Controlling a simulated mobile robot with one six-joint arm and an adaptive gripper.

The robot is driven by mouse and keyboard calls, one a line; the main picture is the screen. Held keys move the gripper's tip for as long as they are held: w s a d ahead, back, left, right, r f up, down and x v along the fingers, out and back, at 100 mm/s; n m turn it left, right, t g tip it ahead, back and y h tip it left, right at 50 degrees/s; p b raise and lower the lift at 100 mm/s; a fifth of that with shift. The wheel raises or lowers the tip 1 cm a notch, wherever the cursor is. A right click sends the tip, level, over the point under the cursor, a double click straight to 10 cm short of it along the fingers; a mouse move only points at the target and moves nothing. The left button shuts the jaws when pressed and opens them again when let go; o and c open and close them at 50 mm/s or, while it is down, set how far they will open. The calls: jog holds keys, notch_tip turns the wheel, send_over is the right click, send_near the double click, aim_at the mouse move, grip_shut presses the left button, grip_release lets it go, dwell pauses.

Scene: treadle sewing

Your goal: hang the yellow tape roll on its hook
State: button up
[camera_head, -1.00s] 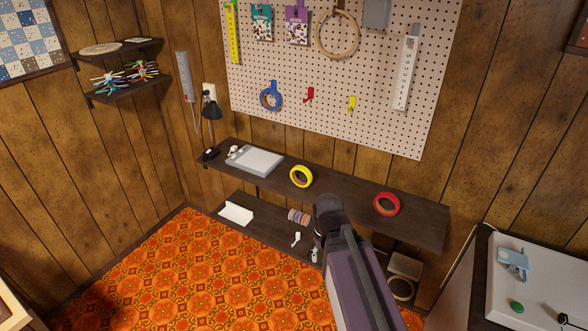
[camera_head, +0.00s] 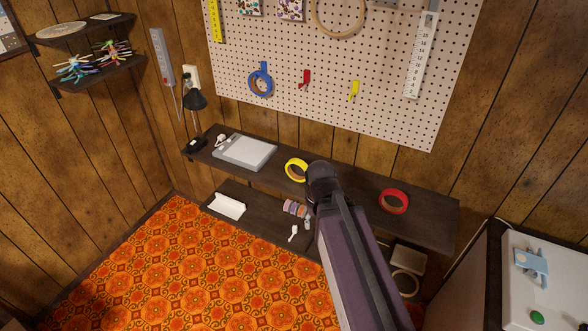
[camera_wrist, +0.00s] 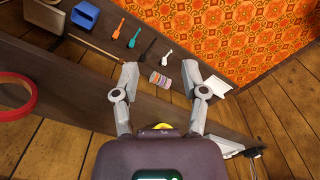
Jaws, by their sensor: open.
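The yellow tape roll (camera_head: 296,170) lies flat on the upper shelf in the head view. My arm's rounded end covers or borders its right edge. In the wrist view only a yellow sliver (camera_wrist: 164,126) shows behind my gripper's body. My gripper (camera_wrist: 163,75) is open and empty, its two fingers spread over the shelf edge. In the head view the fingers are hidden behind my arm. The yellow hook (camera_head: 354,91) is on the pegboard, up and right of the roll, and is bare.
A blue tape roll (camera_head: 261,83) hangs on the pegboard (camera_head: 330,60), beside an empty red hook (camera_head: 305,78). A red tape roll (camera_head: 394,201) lies right on the shelf (camera_head: 350,187). A grey box (camera_head: 245,151) and a black lamp (camera_head: 195,101) stand left. Small tools lie on the lower shelf.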

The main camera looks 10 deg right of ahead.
jog(key=shift+d, duration=0.5)
jog(key=w+f+m+t+h+b, duration=0.45)
jog(key=w+h+b, duration=0.25)
jog(key=w+b, duration=0.25)
jog(key=w+a+r+t+h+b, duration=0.3)
jog(key=w+a+t+h+b, duration=0.1)
jog(key=w+a+t+b, duration=0.2)
jog(key=shift+w+a+m+b, duration=0.35)
jog(key=shift+w+a, duration=0.4)
jog(key=shift+w, duration=0.4)
jog(key=shift+w+d, duration=0.1)
jog(key=shift+b+x, duration=0.9)
jog(key=shift+x, duration=3.3)
jog(key=shift+r, duration=0.15)
